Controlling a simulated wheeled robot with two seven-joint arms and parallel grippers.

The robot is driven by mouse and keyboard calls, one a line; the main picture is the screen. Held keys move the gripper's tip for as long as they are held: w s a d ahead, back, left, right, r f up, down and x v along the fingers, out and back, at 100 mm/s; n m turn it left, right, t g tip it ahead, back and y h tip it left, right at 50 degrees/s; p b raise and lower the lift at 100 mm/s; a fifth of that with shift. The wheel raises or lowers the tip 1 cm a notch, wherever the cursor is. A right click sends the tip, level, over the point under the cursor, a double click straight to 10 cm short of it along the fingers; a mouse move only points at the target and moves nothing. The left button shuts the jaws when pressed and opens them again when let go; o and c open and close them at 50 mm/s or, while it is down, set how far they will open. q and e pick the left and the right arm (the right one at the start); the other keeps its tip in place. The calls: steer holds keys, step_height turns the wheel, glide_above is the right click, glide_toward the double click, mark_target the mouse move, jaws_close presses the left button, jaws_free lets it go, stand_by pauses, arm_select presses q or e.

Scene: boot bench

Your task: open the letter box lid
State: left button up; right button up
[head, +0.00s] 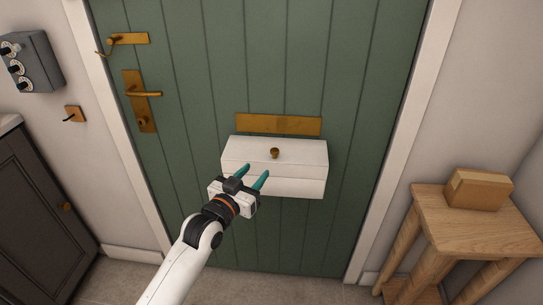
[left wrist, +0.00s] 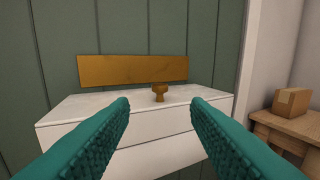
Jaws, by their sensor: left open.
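The white letter box (head: 300,187) is fixed to the green door, under a brass plate. Its lid (head: 300,155) lies shut on top and carries a small brass knob (head: 275,153). In the left wrist view the knob (left wrist: 159,91) stands on the lid (left wrist: 80,106), beyond and between my fingertips. My left gripper (head: 254,174), with teal fingers, is open and empty in front of the box's left part. The fingers are apart from the knob. My right gripper is not in view.
The green door (head: 200,100) has a brass handle (head: 145,94) and a brass letter plate (head: 279,124). A wooden table (head: 440,213) with a cardboard box (head: 478,189) stands at right. A dark cabinet (head: 40,215) is at left. The floor before the door is clear.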

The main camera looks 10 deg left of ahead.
mark_target(272, 153)
arm_select(q)
steer(key=x, duration=1)
steer(key=shift+w, duration=0.1)
jaws_close()
